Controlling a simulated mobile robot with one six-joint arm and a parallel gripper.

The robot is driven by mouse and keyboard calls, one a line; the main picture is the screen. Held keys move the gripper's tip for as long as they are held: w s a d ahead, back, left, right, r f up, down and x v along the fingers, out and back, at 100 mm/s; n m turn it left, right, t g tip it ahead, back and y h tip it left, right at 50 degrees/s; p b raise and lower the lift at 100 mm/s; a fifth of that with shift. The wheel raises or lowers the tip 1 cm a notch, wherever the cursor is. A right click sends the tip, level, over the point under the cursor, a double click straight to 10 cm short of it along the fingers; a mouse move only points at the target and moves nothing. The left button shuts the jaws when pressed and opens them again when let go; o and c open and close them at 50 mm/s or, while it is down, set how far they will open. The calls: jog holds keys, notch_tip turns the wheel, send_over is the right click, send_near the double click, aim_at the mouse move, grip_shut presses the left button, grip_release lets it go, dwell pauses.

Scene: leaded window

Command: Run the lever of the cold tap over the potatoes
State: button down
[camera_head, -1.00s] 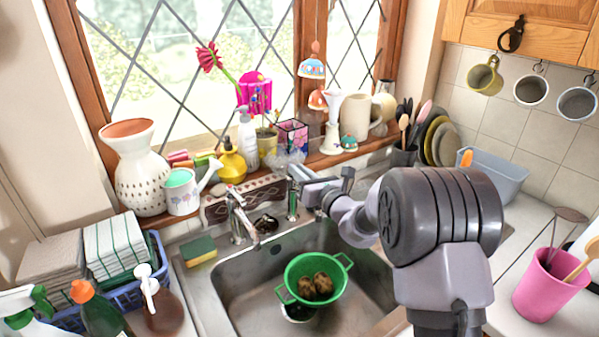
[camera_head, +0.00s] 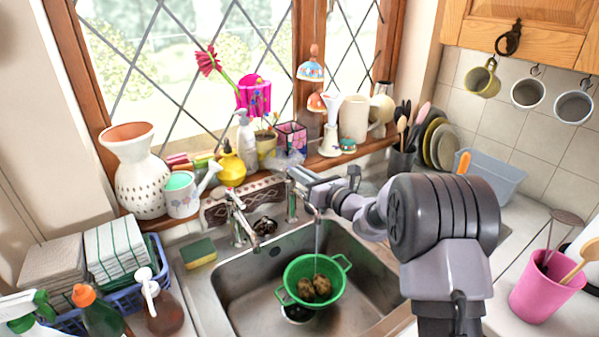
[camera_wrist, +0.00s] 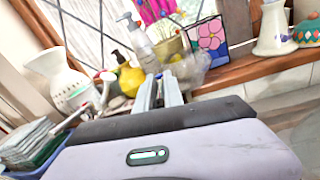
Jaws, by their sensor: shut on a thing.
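Two chrome taps stand at the back of the steel sink (camera_head: 243,292). A stream of water (camera_head: 318,240) falls from the right tap (camera_head: 291,207) into a green colander (camera_head: 296,272) holding brown potatoes (camera_head: 314,287). The left tap (camera_head: 238,222) shows no flow. My gripper (camera_head: 296,174) is at the top of the right tap, shut on its lever, which the fingers mostly hide. In the wrist view my gripper (camera_wrist: 160,86) points toward the sill, its fingers close together; the lever cannot be made out there.
A sponge (camera_head: 199,252) lies left of the sink. A pink pot (camera_head: 540,292) with utensils stands right.

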jog(key=shift+w+d+n+g+y+p, duration=0.15)
jog(key=shift+w+n+g+y+p, duration=0.15)
jog(key=shift+n+g+y, duration=0.8)
jog(key=shift+w+d+n+g+y+p, duration=0.2)
jog(key=shift+n+g+y, duration=0.55)
jog(key=shift+g, duration=0.6)
jog(key=shift+w+d+n+g+y+p, duration=0.1)
jog(key=shift+w+n+g+y+p, duration=0.2)
jog(key=shift+n+g+y, duration=0.65)
jog(key=shift+g, duration=0.5)
jog(key=c, duration=1.7)
grip_release()
jog(key=shift+o, duration=1.2)
jog(key=shift+w+a, duration=0.1)
jog(key=shift+a, duration=0.15)
jog(key=shift+d, duration=0.15)
jog(key=p+v, duration=0.3)
jog(key=v, duration=1.4)
jog(key=shift+r, duration=0.2)
